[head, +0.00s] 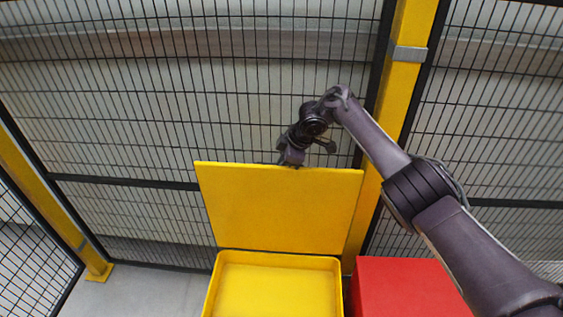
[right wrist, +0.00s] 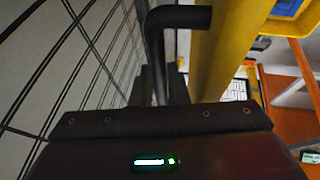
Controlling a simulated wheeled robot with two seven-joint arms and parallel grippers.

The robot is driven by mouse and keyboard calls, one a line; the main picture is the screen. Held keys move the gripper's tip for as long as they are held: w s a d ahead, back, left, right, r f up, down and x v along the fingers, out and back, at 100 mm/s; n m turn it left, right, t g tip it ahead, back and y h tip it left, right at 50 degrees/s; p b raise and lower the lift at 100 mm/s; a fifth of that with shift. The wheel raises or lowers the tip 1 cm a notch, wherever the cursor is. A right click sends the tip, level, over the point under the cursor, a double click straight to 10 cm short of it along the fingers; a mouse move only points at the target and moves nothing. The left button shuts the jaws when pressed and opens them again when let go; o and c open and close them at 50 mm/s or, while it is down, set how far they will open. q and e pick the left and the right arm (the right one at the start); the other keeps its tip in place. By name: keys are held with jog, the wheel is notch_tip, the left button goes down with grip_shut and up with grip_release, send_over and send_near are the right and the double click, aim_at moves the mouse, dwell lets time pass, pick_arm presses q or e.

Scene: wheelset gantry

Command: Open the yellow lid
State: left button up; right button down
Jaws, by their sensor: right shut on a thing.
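The yellow lid (head: 280,208) stands raised, nearly upright, behind the open yellow box (head: 280,285), whose inside is visible. My right gripper (head: 290,162) is at the lid's top edge, a little right of the edge's middle. The right wrist view shows the dark gripper body and a black bent bar (right wrist: 178,17), with no clear view of the lid. My left gripper is not in view.
A red box (head: 405,287) stands right of the yellow box, under my right arm. A black mesh fence (head: 130,120) runs close behind the lid. A yellow post (head: 408,60) rises behind my right arm. Grey floor (head: 150,292) is free at the left.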

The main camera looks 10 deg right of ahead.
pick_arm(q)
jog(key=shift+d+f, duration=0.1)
pick_arm(e)
jog(key=shift+s+d+f, duration=0.1)
jog(key=shift+s+f, duration=0.25)
jog(key=shift+f, duration=0.4)
jog(key=c, duration=1.4)
grip_release()
jog(key=shift+w, duration=0.15)
jog(key=shift+c, duration=0.2)
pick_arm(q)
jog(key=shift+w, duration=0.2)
pick_arm(e)
jog(key=shift+o, duration=0.2)
jog(key=shift+r, duration=0.1)
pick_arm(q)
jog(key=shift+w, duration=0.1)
pick_arm(e)
jog(key=shift+w+r, duration=0.1)
jog(key=shift+r, duration=0.3)
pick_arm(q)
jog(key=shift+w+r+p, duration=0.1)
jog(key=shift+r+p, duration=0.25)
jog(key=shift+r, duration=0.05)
pick_arm(e)
jog(key=v, duration=0.7)
